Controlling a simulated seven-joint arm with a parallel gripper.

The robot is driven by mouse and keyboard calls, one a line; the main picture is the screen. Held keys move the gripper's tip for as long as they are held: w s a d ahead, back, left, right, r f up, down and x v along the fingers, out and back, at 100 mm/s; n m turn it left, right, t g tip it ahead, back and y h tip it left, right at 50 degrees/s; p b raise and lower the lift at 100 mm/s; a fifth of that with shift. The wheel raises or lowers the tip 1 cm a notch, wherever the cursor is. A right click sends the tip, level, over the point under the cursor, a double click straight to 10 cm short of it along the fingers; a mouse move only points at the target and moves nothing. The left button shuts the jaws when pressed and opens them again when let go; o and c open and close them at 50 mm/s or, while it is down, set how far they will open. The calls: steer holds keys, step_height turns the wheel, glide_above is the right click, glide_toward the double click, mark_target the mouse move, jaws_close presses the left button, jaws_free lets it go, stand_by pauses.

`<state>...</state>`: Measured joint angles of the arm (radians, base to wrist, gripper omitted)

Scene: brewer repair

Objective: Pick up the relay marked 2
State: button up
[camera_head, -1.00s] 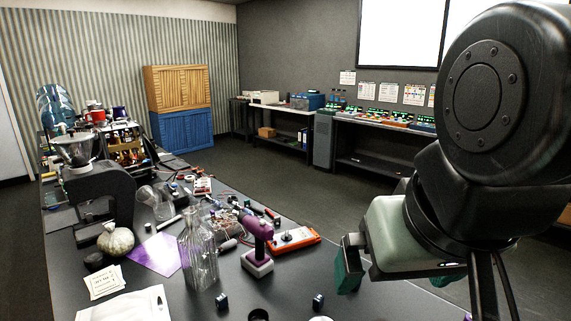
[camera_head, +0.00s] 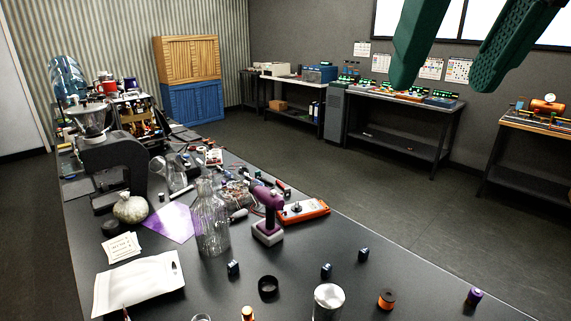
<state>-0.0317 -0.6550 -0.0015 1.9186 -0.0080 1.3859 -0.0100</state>
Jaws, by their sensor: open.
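One relay (camera_head: 233,268) is in front of the glass bottle, one (camera_head: 326,270) is near the table's middle, and one (camera_head: 363,255) is a little behind and to the right of that. Any number marked on them is too small to read, so I cannot tell which is 2. My gripper (camera_head: 443,86) shows as two green fingers at the top right. It is open and empty, high above the table and apart from the relays.
A white pouch (camera_head: 135,284) lies at the left. Bare table (camera_head: 425,285) shows at the right.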

step_height(320, 180, up, 9)
steer(key=m+t+y, duration=0.3)
steer(key=m+y, duration=0.7)
steer(key=m, duration=1.6)
glide_above(233, 264)
steer(key=s+d, duration=0.3)
steer(key=d, duration=0.1)
step_height(233, 264, down, 66)
steer(key=shift+s+a+r, duration=0.1)
steer(key=shift+r, duration=0.05)
steer(key=shift+w+a+f+y, duration=0.15)
steer(key=shift+w+a+f, duration=0.1)
steer(key=shift+f, duration=0.35)
steer(key=shift+w+a+f+y, duration=0.15)
steer(key=shift+w+a+f, duration=0.1)
steer(key=shift+f, duration=0.35)
steer(key=x, duration=0.6)
